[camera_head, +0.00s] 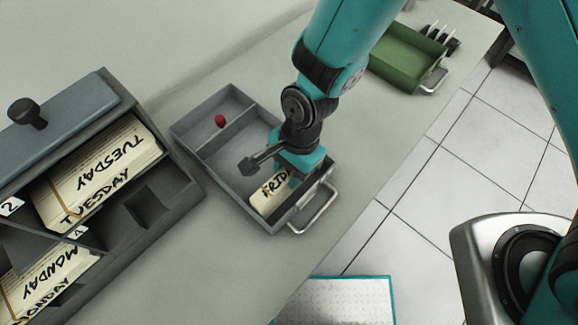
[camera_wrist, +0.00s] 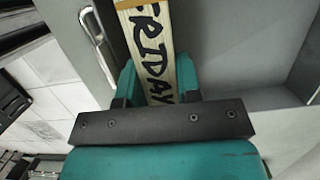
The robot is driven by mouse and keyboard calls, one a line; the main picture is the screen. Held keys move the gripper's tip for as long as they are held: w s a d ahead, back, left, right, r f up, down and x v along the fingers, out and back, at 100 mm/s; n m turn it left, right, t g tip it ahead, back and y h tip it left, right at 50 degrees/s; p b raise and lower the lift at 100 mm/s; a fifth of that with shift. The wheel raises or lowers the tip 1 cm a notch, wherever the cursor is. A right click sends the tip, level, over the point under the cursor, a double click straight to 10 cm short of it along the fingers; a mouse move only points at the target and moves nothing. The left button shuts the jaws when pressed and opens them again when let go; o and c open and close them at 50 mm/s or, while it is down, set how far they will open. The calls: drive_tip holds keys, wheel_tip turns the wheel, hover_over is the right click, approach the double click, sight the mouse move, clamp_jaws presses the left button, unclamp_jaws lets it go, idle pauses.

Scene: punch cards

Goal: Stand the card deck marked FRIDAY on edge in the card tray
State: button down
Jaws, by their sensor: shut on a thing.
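The FRIDAY card deck (camera_head: 264,203) is a cream block with black lettering, inside the right-hand compartment of a grey tray (camera_head: 207,170) with a metal handle. My gripper (camera_head: 287,177) reaches down into that compartment and is shut on the deck. In the wrist view the deck (camera_wrist: 151,45) stands out between the two teal fingers of my gripper (camera_wrist: 157,85), its lettered narrow side facing the camera. My gripper hides part of the deck in the head view. I cannot tell whether the deck touches the tray floor.
A dark grey slotted rack (camera_head: 160,215) at left holds decks marked TUESDAY (camera_head: 107,165) and MONDAY (camera_head: 42,278). A red ball (camera_head: 220,120) lies in the tray's far compartment. A green tray (camera_head: 402,58) stands at the back right. The tabletop in front of the rack is clear.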

drive_tip(key=shift+f, duration=0.1)
drive_tip(key=c, duration=0.7)
unclamp_jaws()
drive_tip(key=b+v, duration=0.2)
drive_tip(key=v, duration=1.5)
drive_tip(key=shift+d+r, duration=0.1)
drive_tip(key=shift+r, duration=0.1)
